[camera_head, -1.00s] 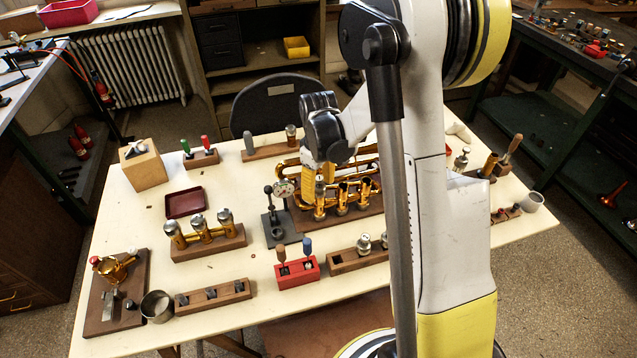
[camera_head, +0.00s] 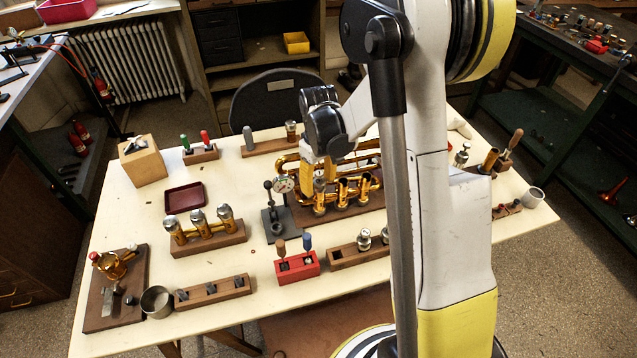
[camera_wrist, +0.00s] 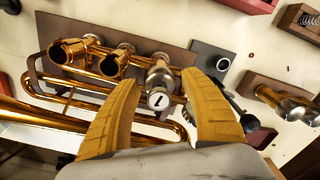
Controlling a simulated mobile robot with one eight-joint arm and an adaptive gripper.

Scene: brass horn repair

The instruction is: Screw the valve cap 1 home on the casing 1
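The valve cap 1 (camera_wrist: 158,99), silver with a white disc marked 1, sits on top of casing 1 (camera_wrist: 159,76) in the wrist view. How far it is screwed down I cannot tell. My gripper (camera_wrist: 161,78) has its two yellow fingers spread on either side of the cap, with a visible gap on both sides. In the head view my gripper (camera_head: 318,170) is over the left end of the brass horn (camera_head: 362,187), and its fingers partly hide the cap. The other two casings (camera_wrist: 90,58) are open-topped brass tubes.
A gauge stand (camera_head: 277,215) stands close to the left of casing 1. A wooden block with brass valves (camera_head: 208,240) and a dark red tray (camera_head: 184,199) are farther left. A red tool holder (camera_head: 297,267) is in front. Bare tabletop lies between them.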

